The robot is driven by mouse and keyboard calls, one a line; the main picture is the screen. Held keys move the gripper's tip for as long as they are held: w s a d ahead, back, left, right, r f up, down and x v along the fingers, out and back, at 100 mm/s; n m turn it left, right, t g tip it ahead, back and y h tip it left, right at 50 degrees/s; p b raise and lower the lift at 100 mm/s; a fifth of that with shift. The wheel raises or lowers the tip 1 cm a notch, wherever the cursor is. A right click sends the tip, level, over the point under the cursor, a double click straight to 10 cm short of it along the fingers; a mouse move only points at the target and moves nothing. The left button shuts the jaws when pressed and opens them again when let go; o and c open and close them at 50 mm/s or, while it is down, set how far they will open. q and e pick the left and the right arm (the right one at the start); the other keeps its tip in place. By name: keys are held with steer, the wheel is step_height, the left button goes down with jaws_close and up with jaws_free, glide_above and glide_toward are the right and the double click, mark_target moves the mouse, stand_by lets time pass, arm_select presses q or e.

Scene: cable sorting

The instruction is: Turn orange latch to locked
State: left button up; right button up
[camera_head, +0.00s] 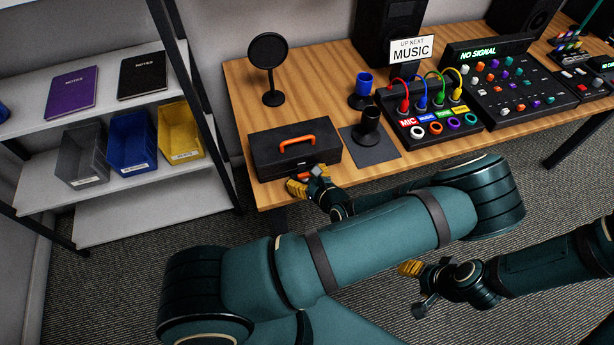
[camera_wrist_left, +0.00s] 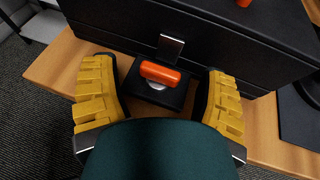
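A black case (camera_head: 285,155) with an orange handle (camera_head: 297,142) stands on the wooden table's front left part. Its orange latch (camera_wrist_left: 160,73) sits on a black block on the case's front, and lies nearly level in the left wrist view. A metal tab (camera_wrist_left: 171,47) is just above it. My left gripper (camera_head: 307,184) is at the case's front. In the left wrist view its yellow fingers (camera_wrist_left: 158,98) are spread wide on either side of the latch, apart from it.
A black mat (camera_head: 385,152) with a dark cup holder (camera_head: 369,125) is right of the case. A microphone-like disc stand (camera_head: 269,60), a blue cup (camera_head: 363,85) and a cable panel (camera_head: 432,122) are on the table. A shelf with bins (camera_head: 130,142) is at left.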

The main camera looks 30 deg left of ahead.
arm_select(q)
steer(key=v, duration=1.2)
steer(key=shift+s+f, duration=0.1)
steer(key=shift+f, duration=0.05)
steer(key=s+f+m+t+y+b, duration=0.2)
steer(key=s+f+m+t, duration=0.15)
steer(key=t, duration=0.25)
steer(key=shift+n, duration=0.35)
steer(key=x, duration=0.4)
steer(key=f+x, duration=0.1)
steer(key=x, duration=0.4)
steer(key=b+x, duration=0.1)
steer(key=x, duration=0.4)
steer(key=shift+a+f, duration=0.15)
steer(key=shift+a, duration=0.05)
steer(key=c, duration=1.2)
